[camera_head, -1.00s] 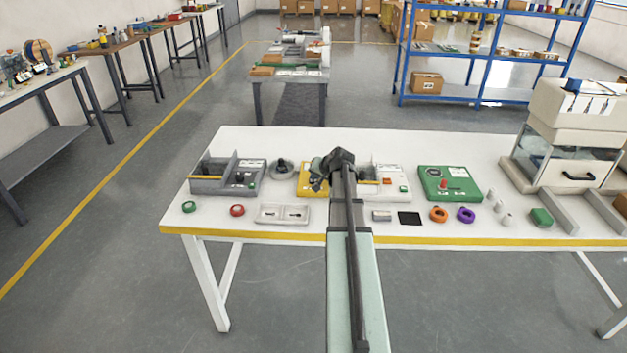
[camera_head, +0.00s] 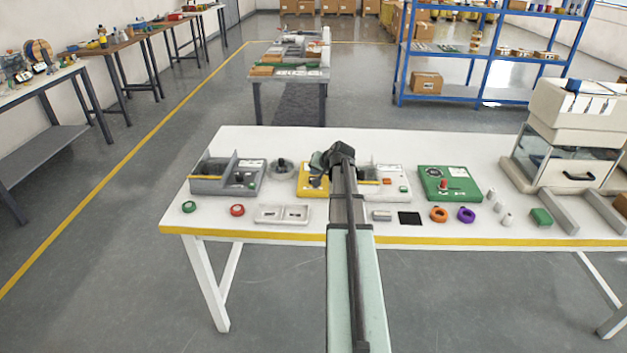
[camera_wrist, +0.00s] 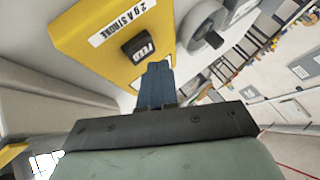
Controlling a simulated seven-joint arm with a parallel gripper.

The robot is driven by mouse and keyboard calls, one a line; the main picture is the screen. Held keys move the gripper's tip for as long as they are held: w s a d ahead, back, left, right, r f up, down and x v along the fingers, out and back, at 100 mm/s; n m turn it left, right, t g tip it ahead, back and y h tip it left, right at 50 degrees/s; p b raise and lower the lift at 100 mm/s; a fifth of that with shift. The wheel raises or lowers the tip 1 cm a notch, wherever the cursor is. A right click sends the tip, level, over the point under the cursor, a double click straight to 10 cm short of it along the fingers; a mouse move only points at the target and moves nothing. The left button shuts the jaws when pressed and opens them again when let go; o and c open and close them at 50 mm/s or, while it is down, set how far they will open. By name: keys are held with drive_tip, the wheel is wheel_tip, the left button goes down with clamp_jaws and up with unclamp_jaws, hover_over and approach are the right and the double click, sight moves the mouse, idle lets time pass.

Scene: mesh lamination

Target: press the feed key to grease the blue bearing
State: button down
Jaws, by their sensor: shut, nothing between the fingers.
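The yellow greasing unit (camera_head: 310,188) stands on the white table, partly hidden by my arm in the head view. In the wrist view the yellow unit (camera_wrist: 85,35) has a "2 g A STROKE" label and a black feed key (camera_wrist: 138,48) marked FEED. My gripper (camera_wrist: 158,66) is shut and empty, with its blue-grey fingertips right beside the key in the picture. I cannot tell whether they touch it. A blue-grey rounded part (camera_wrist: 200,22), possibly the blue bearing, shows beside the yellow unit. My gripper (camera_head: 318,161) is over the unit's back part in the head view.
A grey dish with a black knob (camera_head: 282,167) stands left of the unit, and a grey tray station (camera_head: 210,185) further left. A white panel box (camera_head: 395,185) and a green box (camera_head: 450,183) stand to the right. Small rings lie along the front.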

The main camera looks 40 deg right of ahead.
drive_tip(key=shift+r, duration=2.5)
idle(0.8)
wheel_tip(320, 180, up, 4)
drive_tip(key=shift+f, duration=0.1)
idle(0.4)
drive_tip(key=shift+f, duration=4.4)
drive_tip(key=shift+f, duration=0.1)
drive_tip(key=shift+f, duration=0.35)
